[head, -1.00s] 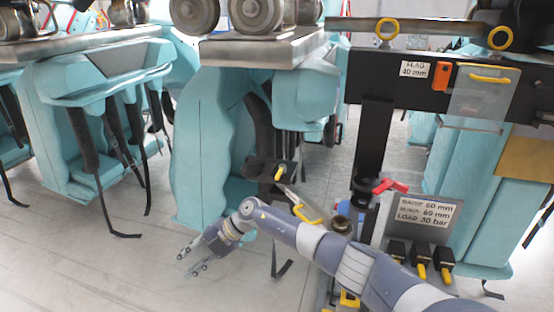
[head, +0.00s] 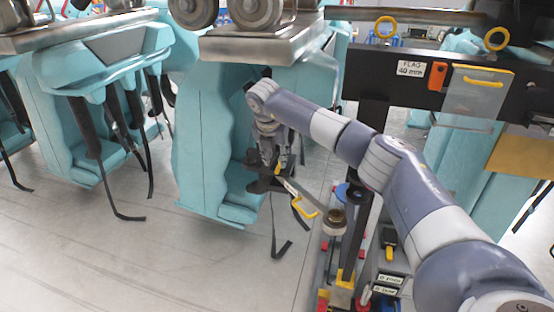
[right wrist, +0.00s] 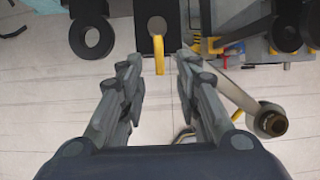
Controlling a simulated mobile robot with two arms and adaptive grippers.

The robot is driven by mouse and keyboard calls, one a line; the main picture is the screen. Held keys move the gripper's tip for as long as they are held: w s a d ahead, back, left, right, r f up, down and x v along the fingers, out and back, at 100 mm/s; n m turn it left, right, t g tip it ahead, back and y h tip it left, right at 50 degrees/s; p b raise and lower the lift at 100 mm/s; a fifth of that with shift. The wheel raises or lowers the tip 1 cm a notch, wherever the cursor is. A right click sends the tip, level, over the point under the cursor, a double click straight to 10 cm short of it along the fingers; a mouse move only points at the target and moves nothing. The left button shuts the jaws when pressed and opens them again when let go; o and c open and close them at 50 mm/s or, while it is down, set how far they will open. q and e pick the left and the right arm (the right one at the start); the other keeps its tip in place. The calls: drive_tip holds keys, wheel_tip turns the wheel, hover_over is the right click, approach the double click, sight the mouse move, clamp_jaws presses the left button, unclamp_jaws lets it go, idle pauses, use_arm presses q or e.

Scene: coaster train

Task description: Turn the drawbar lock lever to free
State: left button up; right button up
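A short yellow lever (right wrist: 159,55) stands on a black block (right wrist: 146,13) at the top middle of the right wrist view. It appears to be the drawbar lock lever. A black ring-shaped eye (right wrist: 92,37) is left of it. My right gripper (right wrist: 160,60) is open and empty, its fingers apart, with the lever seen between the fingertips. I cannot tell how far the lever is below them. In the head view my right gripper (head: 280,165) points down over the dark coupling parts in front of the teal seat, and largely hides them. My left gripper is not in view.
A metal arm with a yellow loop (head: 304,207) and a brown-topped cylinder (head: 335,222) is close right of the gripper. A black panel (head: 405,85) with a FLAG label stands at right. Teal seats (head: 205,150) hang behind and left. The floor at lower left is clear.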

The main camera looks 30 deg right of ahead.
sight(278, 167)
drive_tip(key=shift+p+x, duration=0.55)
drive_tip(key=shift+x, duration=1.75)
drive_tip(key=shift+c, duration=0.2)
clamp_jaws()
